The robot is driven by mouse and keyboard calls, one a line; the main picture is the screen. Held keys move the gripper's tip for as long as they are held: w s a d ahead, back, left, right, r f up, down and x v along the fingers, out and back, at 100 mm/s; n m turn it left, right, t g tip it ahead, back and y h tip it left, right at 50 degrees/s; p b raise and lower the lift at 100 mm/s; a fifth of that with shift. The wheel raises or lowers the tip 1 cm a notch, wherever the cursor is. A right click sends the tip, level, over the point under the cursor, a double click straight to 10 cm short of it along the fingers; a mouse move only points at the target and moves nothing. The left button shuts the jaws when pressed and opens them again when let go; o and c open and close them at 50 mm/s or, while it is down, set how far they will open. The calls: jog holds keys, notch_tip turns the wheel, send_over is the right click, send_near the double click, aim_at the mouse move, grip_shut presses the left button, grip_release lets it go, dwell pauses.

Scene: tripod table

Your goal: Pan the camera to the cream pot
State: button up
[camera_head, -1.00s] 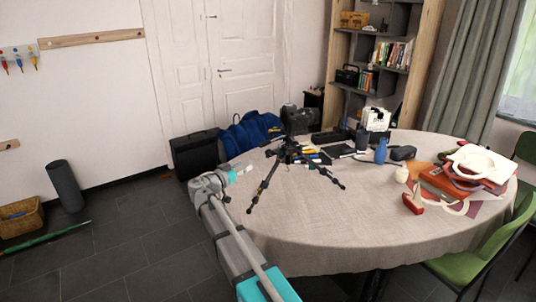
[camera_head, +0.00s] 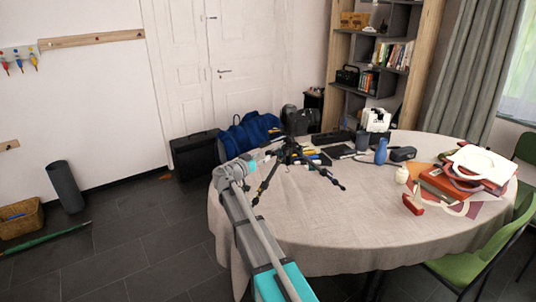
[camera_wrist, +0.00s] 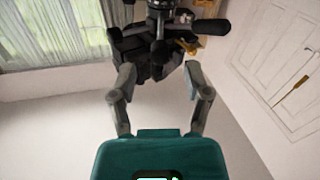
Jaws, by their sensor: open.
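The cream pot (camera_head: 402,174) is a small rounded pot on the round table, right of the tripod and in front of the blue vase. A black tripod (camera_head: 291,153) stands on the table with its legs spread. The dark head on its top is too small to make out in the head view. My gripper (camera_head: 270,160) is at the tripod's left side. In the wrist view, my gripper (camera_wrist: 159,76) has its fingers apart, with the black tripod head (camera_wrist: 160,45) and its handle close beyond and between the tips. I cannot tell whether they touch. The pot is not in the wrist view.
A blue vase (camera_head: 381,151), a dark cup (camera_head: 362,141) and a white item (camera_head: 376,120) stand right of the tripod. Books and papers (camera_head: 450,185) are piled at the right. The front of the tablecloth (camera_head: 330,235) is clear. A green chair (camera_head: 475,255) is at the right.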

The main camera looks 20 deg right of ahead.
aim_at(266, 154)
jog(key=shift+x, duration=2.15)
grip_shut()
